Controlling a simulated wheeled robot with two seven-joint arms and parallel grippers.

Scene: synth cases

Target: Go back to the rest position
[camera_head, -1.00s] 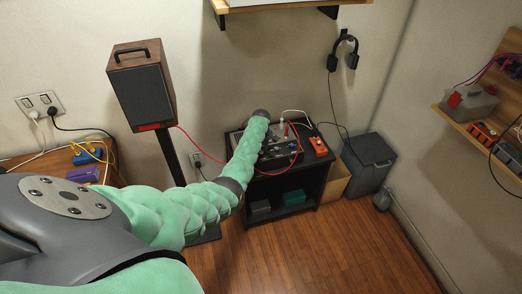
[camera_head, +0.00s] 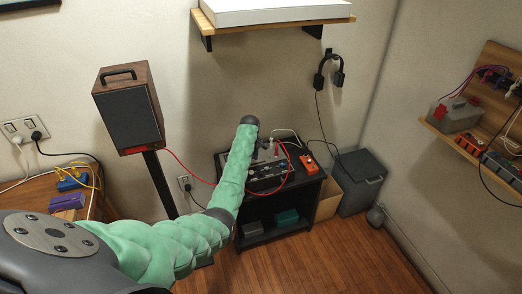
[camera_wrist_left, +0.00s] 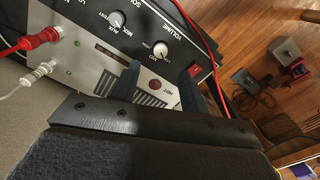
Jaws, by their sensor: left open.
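My left arm, in a green padded sleeve, reaches from the lower left of the head view to the small black stand. My left gripper (camera_head: 266,147) is at its end, above the black and silver control box (camera_head: 268,176), and is partly hidden by the wrist. In the left wrist view the open jaws (camera_wrist_left: 160,82) show as two dark fingers apart, in front of the box's panel (camera_wrist_left: 105,62). Nothing shows held between them. I cannot tell whether a fingertip touches the panel. A red plug (camera_wrist_left: 36,40) and a white plug (camera_wrist_left: 38,74) sit at the panel's edge. My right gripper is out of view.
An orange-red pedal (camera_head: 309,164) lies beside the box. A speaker (camera_head: 129,108) on a pole stands left, with a red cable (camera_head: 185,168) running towards the box. Headphones (camera_head: 329,72) hang on the wall. Floor (camera_head: 330,255) ahead is clear.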

